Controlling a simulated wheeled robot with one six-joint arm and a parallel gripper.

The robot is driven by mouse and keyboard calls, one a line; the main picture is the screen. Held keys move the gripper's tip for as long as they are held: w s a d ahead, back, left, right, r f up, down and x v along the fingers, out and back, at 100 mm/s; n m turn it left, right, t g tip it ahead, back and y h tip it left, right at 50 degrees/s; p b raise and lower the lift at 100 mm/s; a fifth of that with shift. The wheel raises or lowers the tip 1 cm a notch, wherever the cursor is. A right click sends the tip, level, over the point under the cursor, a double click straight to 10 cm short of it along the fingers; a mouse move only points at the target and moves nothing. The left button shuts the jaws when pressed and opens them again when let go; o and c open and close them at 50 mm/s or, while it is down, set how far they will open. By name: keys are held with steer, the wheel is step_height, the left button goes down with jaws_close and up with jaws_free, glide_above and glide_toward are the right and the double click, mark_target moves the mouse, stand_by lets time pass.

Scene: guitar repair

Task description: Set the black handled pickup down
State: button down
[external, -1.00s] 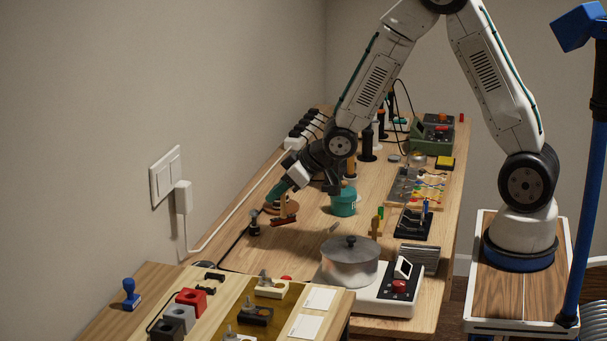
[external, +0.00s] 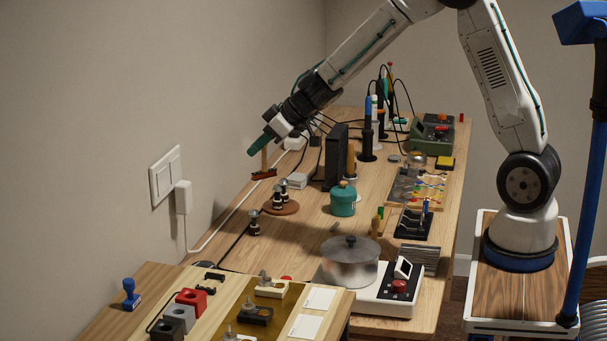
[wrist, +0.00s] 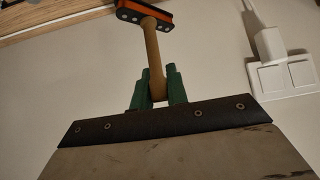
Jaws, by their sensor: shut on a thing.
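My gripper (external: 262,146) is raised above the left side of the long wooden bench, near the wall. Its green fingers (wrist: 158,88) are shut on a tan wooden handle (wrist: 152,50). At the handle's far end is a pickup (wrist: 146,13), black with an orange edge and pale dots in the wrist view. In the external view the held pickup (external: 264,174) looks dark brown-orange, hangs below the fingers and appears clear of the bench. The finger contact is partly hidden in the external view.
A brown round pad (external: 281,208) with dark knobbed pieces, a white box (external: 297,181), a black upright box (external: 335,157) and a teal pot (external: 343,201) stand nearby. The wall with its switch plate (external: 166,175) is close on the left.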

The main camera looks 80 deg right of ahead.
steer(key=w+d+r+n+y, duration=0.1)
steer(key=w+d+r+n, duration=0.1)
steer(key=d+r, duration=0.45)
steer(key=w+d+r+n+g+y, duration=0.1)
steer(key=w+d+r+y, duration=0.15)
steer(key=d, duration=0.65)
steer(key=w+d+r+n+y, duration=0.1)
steer(key=w+d+r+n, duration=0.1)
steer(key=d+r, duration=0.45)
steer(key=s+d+f+n+g+y, duration=0.1)
steer(key=s+d+f+n, duration=0.15)
steer(key=d+f, duration=0.65)
steer(key=s+d+f+n+g+y, duration=0.1)
steer(key=s+d+f, duration=0.3)
steer(key=d+f, duration=0.55)
steer(key=shift+h, duration=0.25)
steer(key=shift+a+f, duration=0.15)
steer(key=shift+f, duration=2.6)
steer(key=shift+a+f, duration=0.15)
steer(key=shift+f, duration=2.6)
